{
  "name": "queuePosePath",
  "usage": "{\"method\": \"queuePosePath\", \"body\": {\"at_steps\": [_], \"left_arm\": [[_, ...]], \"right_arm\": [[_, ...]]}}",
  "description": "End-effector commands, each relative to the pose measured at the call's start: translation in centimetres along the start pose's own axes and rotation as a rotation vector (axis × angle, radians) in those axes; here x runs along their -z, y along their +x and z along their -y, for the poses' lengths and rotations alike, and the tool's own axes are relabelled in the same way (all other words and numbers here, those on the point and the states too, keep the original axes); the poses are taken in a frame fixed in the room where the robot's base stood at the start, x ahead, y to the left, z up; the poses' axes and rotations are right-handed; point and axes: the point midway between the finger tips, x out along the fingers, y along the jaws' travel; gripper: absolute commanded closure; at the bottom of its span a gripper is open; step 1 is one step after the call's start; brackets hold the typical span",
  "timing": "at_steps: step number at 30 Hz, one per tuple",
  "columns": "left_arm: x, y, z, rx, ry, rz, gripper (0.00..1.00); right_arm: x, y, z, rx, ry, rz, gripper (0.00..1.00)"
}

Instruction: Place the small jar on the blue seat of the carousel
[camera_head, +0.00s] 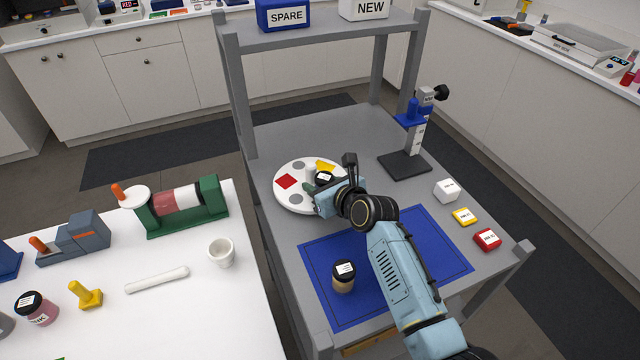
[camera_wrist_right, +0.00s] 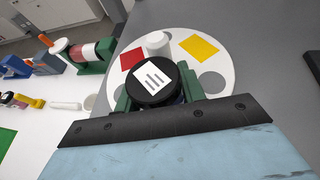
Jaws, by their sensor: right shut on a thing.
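My right gripper (camera_head: 318,190) is shut on a small jar (camera_head: 324,175) with a black lid and white label. In the right wrist view the jar (camera_wrist_right: 153,82) sits between the green fingers (camera_wrist_right: 157,95), its lid facing the camera and its body mostly hidden. The jar is over the front part of the white round carousel (camera_head: 288,202); I cannot tell whether it touches it. The carousel's red seat (camera_head: 287,181) and yellow seat (camera_head: 326,166) show, with grey round spots and a white centre knob (camera_wrist_right: 157,43). No blue seat shows clearly; the jar and gripper cover that part.
A tan jar (camera_head: 344,277) with a black lid stands on the blue mat (camera_head: 320,250). A blue-and-grey stand (camera_head: 405,162) is behind my right arm. A white cube (camera_head: 446,190), yellow block (camera_head: 465,217) and red block (camera_head: 487,239) lie at right. The white table (camera_head: 200,310) is at left.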

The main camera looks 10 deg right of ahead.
Motion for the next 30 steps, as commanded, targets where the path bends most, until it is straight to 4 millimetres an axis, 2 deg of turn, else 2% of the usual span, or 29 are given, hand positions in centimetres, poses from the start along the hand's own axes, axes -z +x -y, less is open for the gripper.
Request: {"method": "queuePosePath", "body": {"at_steps": [2,3,7,17,20,23,30], "left_arm": [[0.0,0.1,0.0,0.000,0.000,0.000,0.54],[0.0,0.1,0.0,0.000,0.000,0.000,0.54],[0.0,0.0,0.0,0.000,0.000,0.000,0.54],[0.1,0.0,0.0,0.000,0.000,-0.001,0.54],[0.1,-0.2,0.0,0.000,0.000,-0.001,0.54],[0.1,-0.5,0.0,0.000,0.000,-0.001,0.54],[0.2,-1.2,0.0,0.000,0.000,-0.002,0.54]], "right_arm": [[0.2,0.1,0.0,0.000,0.002,0.000,0.83],[0.2,0.1,0.0,0.000,0.001,-0.001,0.56],[0.2,0.1,0.0,0.000,0.000,-0.001,0.40],[0.0,0.0,0.0,0.000,-0.001,0.000,0.39],[-0.1,-0.6,0.0,0.000,0.001,0.000,0.39],[-0.1,-1.8,0.0,0.000,0.002,0.000,0.39],[-0.1,-6.3,0.0,0.001,0.001,-0.001,0.39]]}}
